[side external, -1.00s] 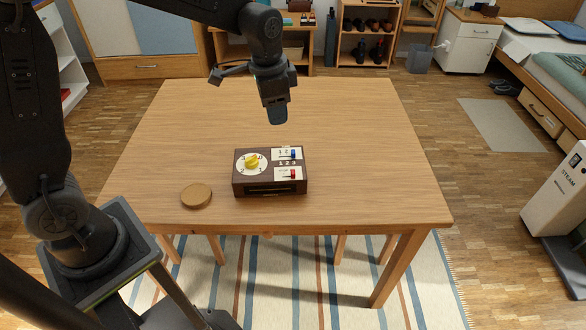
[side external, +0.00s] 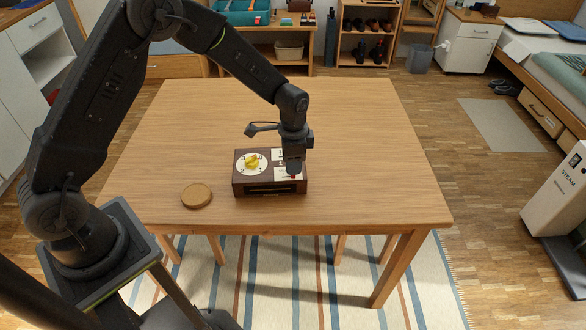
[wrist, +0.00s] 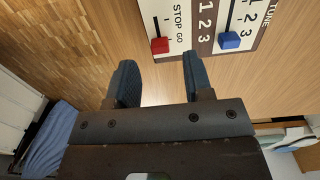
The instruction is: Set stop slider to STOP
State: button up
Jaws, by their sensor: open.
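A dark brown box (side external: 268,189) with white panels sits on the table. In the wrist view its red slider knob (wrist: 160,45) sits at the GO end of a short slot, beside the STOP GO label (wrist: 179,26). A bit of the red knob also shows in the side view (side external: 293,177). My gripper (wrist: 160,61) is open and empty, its fingertips on either side of the red knob's line in the wrist view. In the side view my gripper (side external: 293,171) is low over the box's right side and hides part of the panels. I cannot tell whether it touches.
A blue slider knob (wrist: 230,40) is beside the red one, under the TUNE label. A yellow knob (side external: 252,162) on a white dial is at the box's left. A round wooden disc (side external: 196,196) lies left of the box. The rest of the table (side external: 370,140) is clear.

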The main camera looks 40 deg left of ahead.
jog(key=shift+f, duration=1.8)
jog(key=shift+c, duration=0.5)
grip_shut()
